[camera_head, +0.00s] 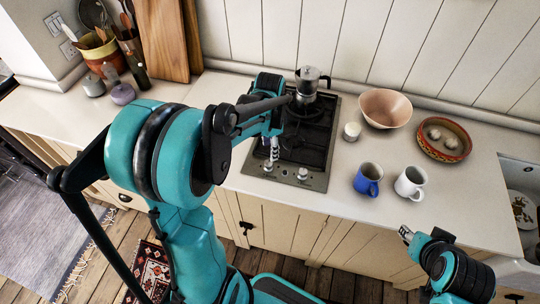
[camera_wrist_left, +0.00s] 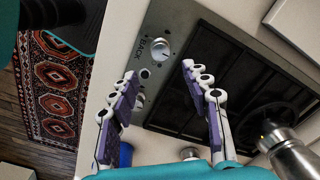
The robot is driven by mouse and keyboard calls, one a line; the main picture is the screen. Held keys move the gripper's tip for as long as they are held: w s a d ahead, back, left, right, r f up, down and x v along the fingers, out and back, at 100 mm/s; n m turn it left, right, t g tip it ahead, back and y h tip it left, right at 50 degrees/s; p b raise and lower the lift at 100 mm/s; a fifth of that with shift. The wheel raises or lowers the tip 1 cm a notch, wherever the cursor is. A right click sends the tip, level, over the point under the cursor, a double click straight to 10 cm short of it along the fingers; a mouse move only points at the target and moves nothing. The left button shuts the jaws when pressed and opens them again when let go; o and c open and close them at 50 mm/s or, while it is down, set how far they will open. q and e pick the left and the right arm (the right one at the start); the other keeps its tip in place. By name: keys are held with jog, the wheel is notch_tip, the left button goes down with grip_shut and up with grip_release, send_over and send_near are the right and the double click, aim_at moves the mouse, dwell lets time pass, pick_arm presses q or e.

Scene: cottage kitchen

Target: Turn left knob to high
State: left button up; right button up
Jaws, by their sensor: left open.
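The hob's control strip has a left knob (camera_head: 267,164), white and silver, and a right knob (camera_head: 302,173). My left gripper (camera_head: 272,150) is over the front left part of the hob (camera_head: 313,183), pointing down. In the left wrist view its fingers (camera_wrist_left: 160,76) are spread with nothing between them. The left knob (camera_wrist_left: 160,49) shows just beyond the fingertips, apart from them. The right knob is partly hidden behind one finger. My right gripper (camera_head: 407,236) is in front of the counter at lower right; its jaw state is unclear.
A moka pot (camera_head: 307,84) stands at the back of the hob. A white candle-like jar (camera_head: 352,131), a blue mug (camera_head: 368,180), a white mug (camera_head: 410,183), a pink bowl (camera_head: 386,108) and a patterned bowl (camera_head: 444,139) stand to the right. Counter left of the hob is mostly clear.

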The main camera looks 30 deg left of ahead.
aim_at(269, 162)
pick_arm(q)
jog(key=shift+w+a+f, duration=0.1)
jog(key=shift+a+f, duration=0.1)
jog(key=shift+f, duration=0.1)
notch_tip(269, 162, down, 8)
jog(key=shift+r+b, duration=0.25)
jog(key=shift+b, duration=0.8)
grip_shut()
